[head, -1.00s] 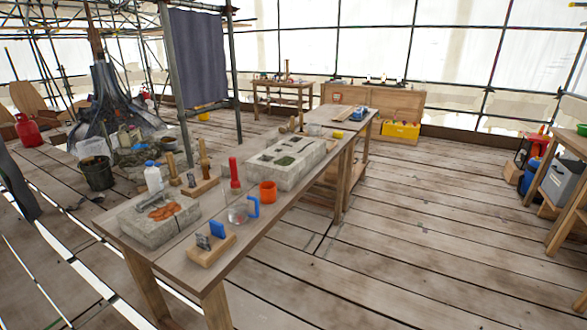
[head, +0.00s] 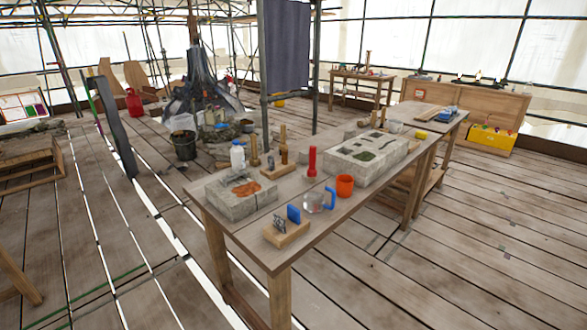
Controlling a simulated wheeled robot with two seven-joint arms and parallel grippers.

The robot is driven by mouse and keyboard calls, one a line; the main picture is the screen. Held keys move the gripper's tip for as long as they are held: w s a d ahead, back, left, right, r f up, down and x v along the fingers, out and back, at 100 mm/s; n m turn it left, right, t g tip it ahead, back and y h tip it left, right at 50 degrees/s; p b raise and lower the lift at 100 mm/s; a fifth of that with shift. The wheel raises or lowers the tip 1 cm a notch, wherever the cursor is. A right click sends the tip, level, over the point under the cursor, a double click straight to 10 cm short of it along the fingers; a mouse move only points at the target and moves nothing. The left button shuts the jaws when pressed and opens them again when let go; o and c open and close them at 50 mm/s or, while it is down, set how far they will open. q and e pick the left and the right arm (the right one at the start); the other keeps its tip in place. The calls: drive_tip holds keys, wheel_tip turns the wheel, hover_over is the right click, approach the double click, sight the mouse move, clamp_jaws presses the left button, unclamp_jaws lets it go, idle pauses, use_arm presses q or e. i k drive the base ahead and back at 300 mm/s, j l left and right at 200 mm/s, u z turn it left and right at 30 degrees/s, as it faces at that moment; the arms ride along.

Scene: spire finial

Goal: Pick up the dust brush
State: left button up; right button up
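I cannot make out for certain which thing is the dust brush. Two upright wooden-handled tools, one (head: 254,153) and another (head: 284,151), stand on the long wooden table (head: 244,233) behind the stone blocks. Either may be a brush, but they are too small to tell. A red upright tool (head: 312,162) stands farther right. Neither of my grippers is in view.
A black bucket (head: 184,145) stands on the floor. Planks (head: 480,240) right of the table are clear.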

sight(312, 170)
drive_tip(key=l+u, duration=0.15)
drive_tip(key=u, duration=0.65)
drive_tip(key=l+u, duration=0.4)
drive_tip(key=l, duration=0.3)
drive_tip(key=l+u, duration=0.4)
drive_tip(key=l, duration=0.3)
drive_tip(key=k+l+u, duration=0.15)
drive_tip(key=l+u, duration=0.25)
drive_tip(key=l, duration=0.25)
